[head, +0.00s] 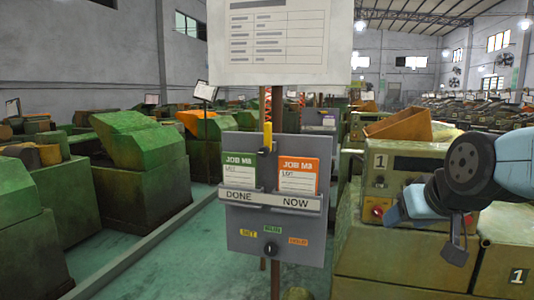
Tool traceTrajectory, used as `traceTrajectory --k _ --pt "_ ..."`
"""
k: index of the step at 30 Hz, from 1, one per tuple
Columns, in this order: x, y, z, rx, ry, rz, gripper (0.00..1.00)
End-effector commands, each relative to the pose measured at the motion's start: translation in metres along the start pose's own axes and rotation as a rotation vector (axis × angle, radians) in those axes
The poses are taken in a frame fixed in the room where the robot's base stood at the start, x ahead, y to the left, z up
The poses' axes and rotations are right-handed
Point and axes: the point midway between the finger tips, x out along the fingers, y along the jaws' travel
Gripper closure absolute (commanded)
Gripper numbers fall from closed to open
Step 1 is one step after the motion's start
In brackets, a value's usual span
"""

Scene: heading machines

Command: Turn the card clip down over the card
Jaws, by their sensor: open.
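The card clip (267,134) is a narrow yellow lever on a dark pivot, standing upright between the two cards on the grey board (241,263). The green JOB M8 card (239,172) sits in the DONE pocket on the left. The orange JOB M8 card (298,174) sits in the NOW pocket on the right. The clip lies over neither card. My gripper (427,232) is at the right, open and empty, well apart from the board, in front of a green machine.
A black knob (271,248) with small coloured labels around it sits low on the board. A white chart (280,42) hangs above on the same posts. A green machine (395,247) with a red button stands at the right. Green floor lies open to the left.

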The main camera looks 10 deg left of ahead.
Motion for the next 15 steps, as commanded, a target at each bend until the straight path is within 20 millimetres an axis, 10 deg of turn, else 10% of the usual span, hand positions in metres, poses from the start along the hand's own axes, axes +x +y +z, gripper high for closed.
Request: traceTrajectory --k 15 --pt "0.074 -0.157 -0.126 -0.118 0.583 -0.139 0.45"
